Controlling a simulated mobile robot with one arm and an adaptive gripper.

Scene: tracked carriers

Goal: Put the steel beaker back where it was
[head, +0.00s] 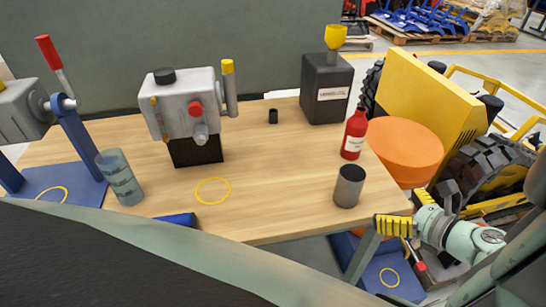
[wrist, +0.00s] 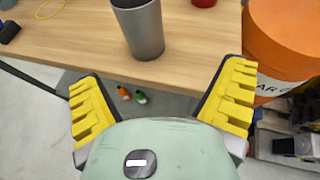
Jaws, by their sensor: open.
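The steel beaker (head: 348,187) stands upright on the wooden table near its front right corner. It also shows in the wrist view (wrist: 143,35), beyond my fingers and apart from them, with its top cut off by the frame. My gripper (head: 394,226) is at the table's right front corner, to the right of the beaker and nearer to me. In the wrist view my gripper (wrist: 160,95) has its yellow fingers spread wide with nothing between them. A yellow ring (head: 213,180) is marked on the table left of the beaker, with nothing standing in it.
A red bottle (head: 353,139) and an orange tub (head: 403,150) are close behind the beaker. A glass cylinder (head: 120,178), a grey machine (head: 187,105) and a black canister (head: 326,90) stand farther off. More yellow rings lie on blue surfaces at left (head: 41,199) and lower right (head: 381,277).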

